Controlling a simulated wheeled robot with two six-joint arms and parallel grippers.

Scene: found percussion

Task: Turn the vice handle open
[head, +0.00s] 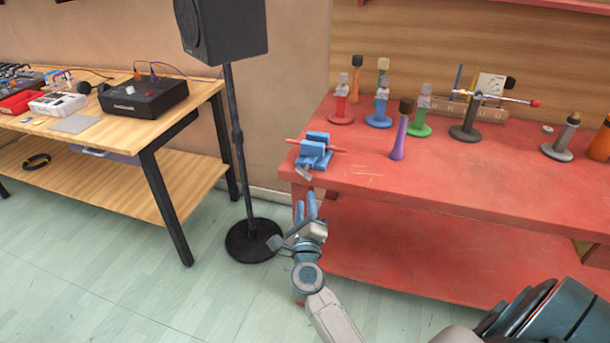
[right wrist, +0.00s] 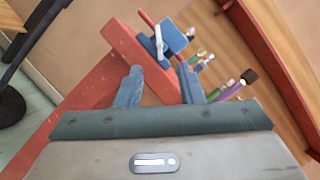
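The blue vice (head: 315,147) sits on the front left corner of the red bench, with a red rod (head: 328,147) lying across its jaws. Its grey handle (head: 304,174) hangs at the bench's front edge. In the right wrist view the vice (right wrist: 174,38) is beyond the fingertips, with the pale handle (right wrist: 158,44) on its near side. My right gripper (head: 306,206) is just in front of and below the handle, apart from it. In the right wrist view the gripper (right wrist: 160,78) is open, with nothing held between its blue fingers. My left gripper is not in view.
The red bench (head: 440,185) carries several upright coloured-handled tools, including a purple one (head: 399,138) near the vice. A black speaker stand (head: 236,140) stands left of my right arm. A wooden table (head: 100,125) with equipment is further left. Open floor lies between them.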

